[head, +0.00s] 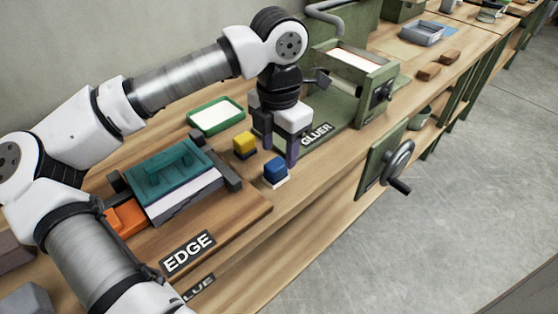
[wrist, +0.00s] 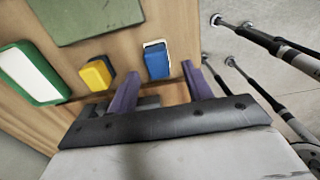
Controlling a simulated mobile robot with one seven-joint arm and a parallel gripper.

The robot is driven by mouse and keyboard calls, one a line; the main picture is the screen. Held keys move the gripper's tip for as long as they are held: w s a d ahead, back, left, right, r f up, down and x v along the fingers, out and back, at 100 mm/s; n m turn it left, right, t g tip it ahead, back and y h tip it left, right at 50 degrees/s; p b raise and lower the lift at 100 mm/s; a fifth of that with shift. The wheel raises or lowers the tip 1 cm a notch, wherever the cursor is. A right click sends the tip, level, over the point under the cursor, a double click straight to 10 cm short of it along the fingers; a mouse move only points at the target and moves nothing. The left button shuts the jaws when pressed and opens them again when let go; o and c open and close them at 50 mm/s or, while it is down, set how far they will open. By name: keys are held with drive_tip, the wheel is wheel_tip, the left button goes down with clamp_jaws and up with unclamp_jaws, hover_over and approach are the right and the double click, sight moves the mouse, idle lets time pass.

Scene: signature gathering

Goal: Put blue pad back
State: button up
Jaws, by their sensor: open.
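The blue pad (head: 276,169) is a small block with a white layer at its base. It sits upright on the wooden bench near the front edge, right of the EDGE board. It also shows in the wrist view (wrist: 157,60), ahead of the gap between my fingers. My gripper (head: 280,158) points down just behind and above the blue pad, its two purple fingers apart and nothing between them. The fingers also show in the wrist view (wrist: 161,74). The yellow pad (head: 244,143), on a dark base, stands left of my gripper and shows in the wrist view (wrist: 97,73).
A green tray (head: 190,118) with a white sheet lies behind the yellow pad. The green GLUER machine (head: 385,80) stands at right, with a hand wheel (head: 398,160) at the bench front.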

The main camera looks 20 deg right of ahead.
sight(279, 163)
wheel_tip(279, 163, up, 7)
idle(0.3)
drive_tip(key=shift+r, duration=0.1)
drive_tip(key=shift+c, duration=0.2)
idle(1.0)
